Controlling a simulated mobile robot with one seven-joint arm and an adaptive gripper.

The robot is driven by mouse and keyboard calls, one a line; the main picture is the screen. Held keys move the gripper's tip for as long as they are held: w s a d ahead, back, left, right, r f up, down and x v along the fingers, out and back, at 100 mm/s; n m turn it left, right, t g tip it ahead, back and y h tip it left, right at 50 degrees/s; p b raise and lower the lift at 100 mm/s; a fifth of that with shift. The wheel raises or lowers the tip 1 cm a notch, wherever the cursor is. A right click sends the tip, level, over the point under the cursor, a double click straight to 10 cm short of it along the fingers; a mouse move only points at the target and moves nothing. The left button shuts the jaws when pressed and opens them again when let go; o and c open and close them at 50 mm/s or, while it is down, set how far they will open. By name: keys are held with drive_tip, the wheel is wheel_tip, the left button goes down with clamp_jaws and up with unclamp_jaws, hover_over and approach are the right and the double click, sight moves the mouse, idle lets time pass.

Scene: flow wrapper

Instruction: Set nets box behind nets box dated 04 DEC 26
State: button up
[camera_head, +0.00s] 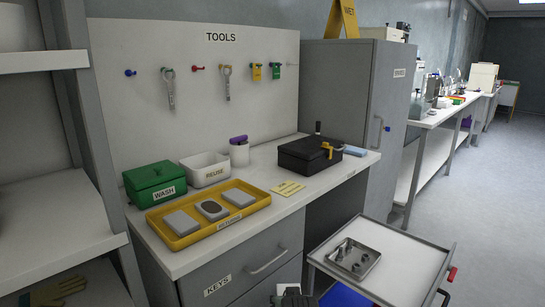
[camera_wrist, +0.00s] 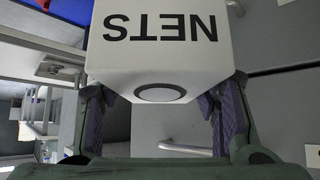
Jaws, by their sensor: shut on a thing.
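A white nets box (camera_wrist: 160,60) fills the upper middle of the wrist view. Its NETS lettering appears upside down, and a round grey-rimmed spot shows on its near face. My gripper (camera_wrist: 160,112) is shut on this box, with one purple-padded finger on each side. No date can be read on the held box. I see no other nets box in either view, and none dated 04 DEC 26.
A cart (camera_head: 415,268) with a metal tray (camera_head: 372,262) stands in front. Shelves (camera_head: 60,215) stand at left.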

drive_tip(key=s+a+f, duration=0.2)
drive_tip(key=s+f, duration=0.1)
drive_tip(key=f, duration=0.7)
drive_tip(key=s+a+f, duration=0.2)
drive_tip(key=s+f, duration=0.1)
drive_tip(key=f, duration=0.7)
drive_tip(key=shift+s+a, duration=0.2)
drive_tip(key=shift+a, duration=0.05)
